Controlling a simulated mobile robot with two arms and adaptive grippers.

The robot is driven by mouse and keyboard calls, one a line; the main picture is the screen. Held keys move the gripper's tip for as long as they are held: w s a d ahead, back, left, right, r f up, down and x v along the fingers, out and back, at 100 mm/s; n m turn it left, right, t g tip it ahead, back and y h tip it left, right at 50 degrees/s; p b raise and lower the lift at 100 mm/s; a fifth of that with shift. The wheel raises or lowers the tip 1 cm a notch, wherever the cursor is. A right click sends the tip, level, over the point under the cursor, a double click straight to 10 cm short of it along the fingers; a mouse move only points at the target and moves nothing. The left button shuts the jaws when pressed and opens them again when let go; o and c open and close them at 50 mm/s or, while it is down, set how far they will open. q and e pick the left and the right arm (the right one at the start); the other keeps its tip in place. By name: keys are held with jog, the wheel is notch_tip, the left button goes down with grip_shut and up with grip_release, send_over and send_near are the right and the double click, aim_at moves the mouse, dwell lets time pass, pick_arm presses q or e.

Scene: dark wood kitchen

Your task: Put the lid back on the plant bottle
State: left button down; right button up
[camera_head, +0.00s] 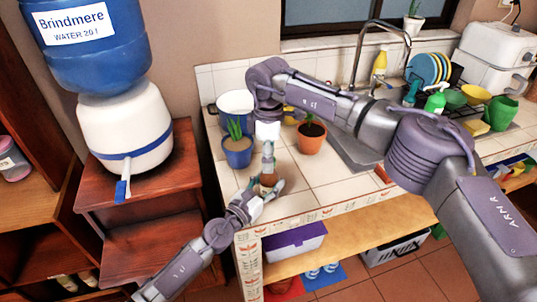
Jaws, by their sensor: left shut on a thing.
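My left gripper (267,187) comes in from the lower left at the counter's front edge. It is shut on a small brown object, which looks like the plant bottle (268,179); its fingers cover much of it. My right arm reaches across from the right and bends down, with its gripper (268,150) pointing down just above the brown object. The right fingers are small and overlap the bottle's top, so I cannot tell whether they hold anything. I cannot make out the lid.
A blue pot with a plant (237,152) and a terracotta pot with a plant (311,138) stand close by on the tiled counter (300,178). A white-and-blue container (234,102) is behind. A water dispenser (125,125) stands left; the sink and faucet (362,45) are behind my right arm.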

notch_tip(320, 180, up, 12)
dwell(0.6)
pick_arm(q)
jog(key=shift+c, duration=1.9)
grip_release()
jog(key=v, duration=1.2)
